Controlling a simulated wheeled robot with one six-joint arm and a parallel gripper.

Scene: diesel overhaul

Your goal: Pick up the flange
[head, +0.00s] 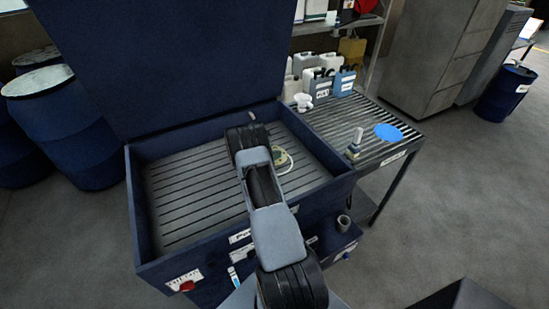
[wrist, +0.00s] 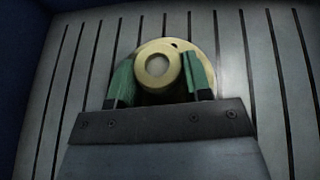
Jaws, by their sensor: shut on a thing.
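The flange (wrist: 158,66) is a brass-coloured round disc with a raised hub and a hole in its rim. It is on the slatted floor of the blue wash basin, seen from above in the wrist view. My gripper (wrist: 160,78) has its two green fingers on either side of the hub, shut on the flange. In the head view the flange (head: 283,160) shows partly at the right side of the basin floor, with my arm hiding the rest of it and the gripper. I cannot tell whether the flange touches the slats.
The blue basin (head: 146,215) has raised walls around the flange and a large open lid (head: 165,60) behind. A slatted side table (head: 335,120) at the right holds several jugs, a brush (head: 355,146) and a blue disc (head: 388,132). The basin's left floor is clear.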

